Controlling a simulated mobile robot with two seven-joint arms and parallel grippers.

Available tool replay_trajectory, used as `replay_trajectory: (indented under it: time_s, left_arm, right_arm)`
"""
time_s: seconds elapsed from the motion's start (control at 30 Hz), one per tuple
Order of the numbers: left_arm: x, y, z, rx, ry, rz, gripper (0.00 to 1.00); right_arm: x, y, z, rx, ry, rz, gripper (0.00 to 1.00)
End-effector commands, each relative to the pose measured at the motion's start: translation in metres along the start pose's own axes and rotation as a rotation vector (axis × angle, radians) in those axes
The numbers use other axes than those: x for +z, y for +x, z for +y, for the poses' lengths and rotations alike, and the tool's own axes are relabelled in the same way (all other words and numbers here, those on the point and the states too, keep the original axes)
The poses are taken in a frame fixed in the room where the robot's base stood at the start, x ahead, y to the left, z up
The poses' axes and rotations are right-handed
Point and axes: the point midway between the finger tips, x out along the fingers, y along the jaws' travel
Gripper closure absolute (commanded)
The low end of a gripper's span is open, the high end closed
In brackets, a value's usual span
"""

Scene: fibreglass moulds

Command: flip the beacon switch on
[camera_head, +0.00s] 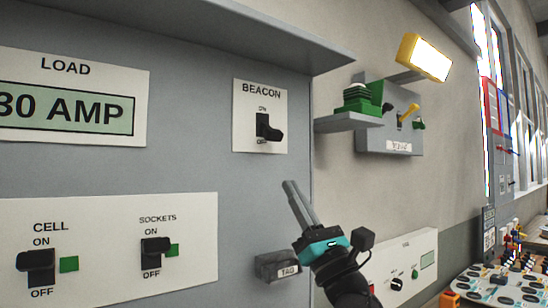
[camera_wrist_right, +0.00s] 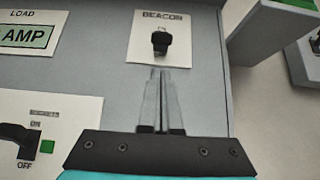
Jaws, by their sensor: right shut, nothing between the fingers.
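The beacon switch (camera_head: 267,128) is a black lever on a white plate marked BEACON, ON above and OFF below. Its lever end sits low, towards OFF. It also shows in the right wrist view (camera_wrist_right: 161,42), upper middle. My right gripper (camera_head: 290,184) is shut and empty, below and slightly right of the switch plate in the head view, apart from the switch. In the wrist view its fingertips (camera_wrist_right: 162,72) point up at the switch, with a gap between. My left gripper is not in view.
The cell switch (camera_head: 37,265) and sockets switch (camera_head: 155,250) are at lower left, each beside a green square. A grey TAG holder (camera_head: 278,266) is below my gripper. A shelf edge (camera_head: 270,45) overhangs the panel. A wall unit with a yellow lamp (camera_head: 424,57) is at right.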

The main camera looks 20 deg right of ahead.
Motion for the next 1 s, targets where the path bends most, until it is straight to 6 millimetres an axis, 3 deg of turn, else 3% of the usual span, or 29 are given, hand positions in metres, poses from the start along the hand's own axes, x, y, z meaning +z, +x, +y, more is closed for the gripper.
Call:
replay_trajectory:
  time_s: [0.17, 0.6, 1.0]
  left_arm:
    - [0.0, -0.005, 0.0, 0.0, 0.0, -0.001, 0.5]
    - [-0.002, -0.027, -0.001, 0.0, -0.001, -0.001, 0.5]
    - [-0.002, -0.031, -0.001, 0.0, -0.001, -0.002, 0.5]
  right_arm:
    - [0.001, 0.013, 0.0, -0.001, 0.003, -0.001, 1.0]
    - [0.001, 0.084, 0.0, -0.002, 0.006, 0.0, 1.0]
    - [-0.001, 0.1, 0.0, -0.001, 0.004, 0.001, 1.0]
